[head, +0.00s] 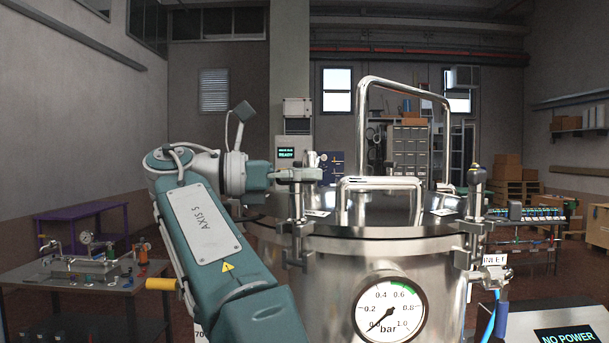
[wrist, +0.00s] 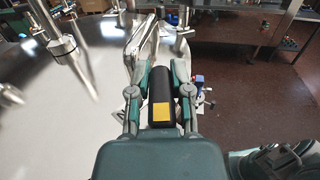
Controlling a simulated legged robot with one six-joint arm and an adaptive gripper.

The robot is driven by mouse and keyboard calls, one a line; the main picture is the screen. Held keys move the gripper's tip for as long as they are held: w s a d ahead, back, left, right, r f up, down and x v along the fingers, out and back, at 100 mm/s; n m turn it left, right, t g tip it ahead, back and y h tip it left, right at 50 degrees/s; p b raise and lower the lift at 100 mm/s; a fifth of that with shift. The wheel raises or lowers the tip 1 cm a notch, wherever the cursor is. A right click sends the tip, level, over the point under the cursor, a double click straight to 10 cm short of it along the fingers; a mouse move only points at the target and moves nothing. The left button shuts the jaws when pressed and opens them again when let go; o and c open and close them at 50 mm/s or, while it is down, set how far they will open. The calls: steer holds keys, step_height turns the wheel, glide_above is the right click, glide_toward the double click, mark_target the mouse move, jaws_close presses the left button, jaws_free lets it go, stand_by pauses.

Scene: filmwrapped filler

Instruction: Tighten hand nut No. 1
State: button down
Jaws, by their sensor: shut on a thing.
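The steel vessel (head: 325,285) stands in front of me with clamps around its lid rim. My gripper (head: 303,175) reaches in from the left, level, at the top of the near-left clamp (head: 299,225). Its jaws are shut on the hand nut there, which they mostly hide; no number is readable. In the wrist view my gripper's two fingers (wrist: 160,70) flank a black bar with a yellow patch; I cannot tell whether the bar is mine. Another hand nut (head: 477,174) sits upright on the right clamp (head: 470,235). A further clamp nut (wrist: 62,48) shows left in the wrist view.
Steel handle loops (head: 382,184) rise over the lid close to my gripper. The pressure gauge (head: 391,309) points near zero. A bench with fittings (head: 95,278) stands left, a display panel (head: 567,335) reads "NO POWER" at lower right. Open floor (wrist: 255,110) lies beside the vessel.

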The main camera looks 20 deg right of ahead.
steer(key=c, duration=0.5)
jaws_free()
steer(key=shift+c, duration=0.2)
steer(key=shift+t, duration=0.3)
